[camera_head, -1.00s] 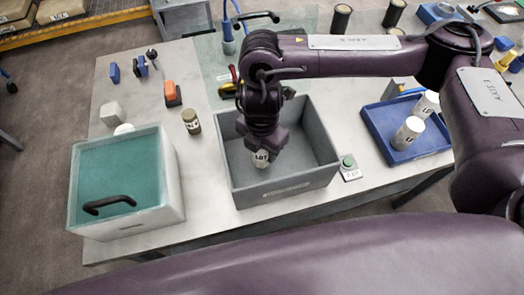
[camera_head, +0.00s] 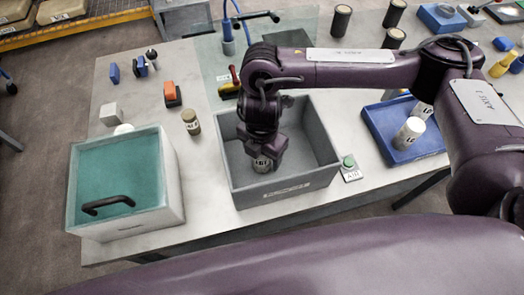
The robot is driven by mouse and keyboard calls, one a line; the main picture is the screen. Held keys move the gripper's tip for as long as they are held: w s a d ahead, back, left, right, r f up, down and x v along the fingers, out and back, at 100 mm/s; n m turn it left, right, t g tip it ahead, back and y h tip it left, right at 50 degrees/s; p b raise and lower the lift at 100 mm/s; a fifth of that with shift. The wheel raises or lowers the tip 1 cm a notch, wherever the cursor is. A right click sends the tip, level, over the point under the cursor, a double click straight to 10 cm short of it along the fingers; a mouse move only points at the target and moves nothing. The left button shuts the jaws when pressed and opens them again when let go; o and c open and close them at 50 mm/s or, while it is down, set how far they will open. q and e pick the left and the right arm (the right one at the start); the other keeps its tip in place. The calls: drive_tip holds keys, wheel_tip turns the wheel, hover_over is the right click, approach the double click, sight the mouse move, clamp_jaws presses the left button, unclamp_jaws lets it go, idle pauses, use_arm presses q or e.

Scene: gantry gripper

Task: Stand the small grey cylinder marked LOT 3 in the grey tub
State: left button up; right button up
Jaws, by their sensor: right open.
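The grey tub (camera_head: 288,187) is an open box near the front edge of the table. A small pale cylinder (camera_head: 262,165) with a dark-lettered label is inside it, low down near the front wall. It looks upright, and its label is too small to read surely. My right gripper (camera_head: 266,153) reaches down into the tub with its jaws open about the cylinder's upper part. The jaws hide the top of the cylinder, and I cannot tell whether they touch it. My left gripper is not in view.
A blue tray (camera_head: 421,148) with white labelled cylinders (camera_head: 409,133) stands right of the tub. A green button box (camera_head: 350,170) is by the tub's right corner. A teal-topped box (camera_head: 119,167) with a black handle stands left. A brownish labelled cylinder (camera_head: 191,122) stands between them.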

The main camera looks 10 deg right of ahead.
wheel_tip(320, 180, up, 12)
drive_tip(key=shift+r, duration=0.15)
idle(0.5)
idle(0.3)
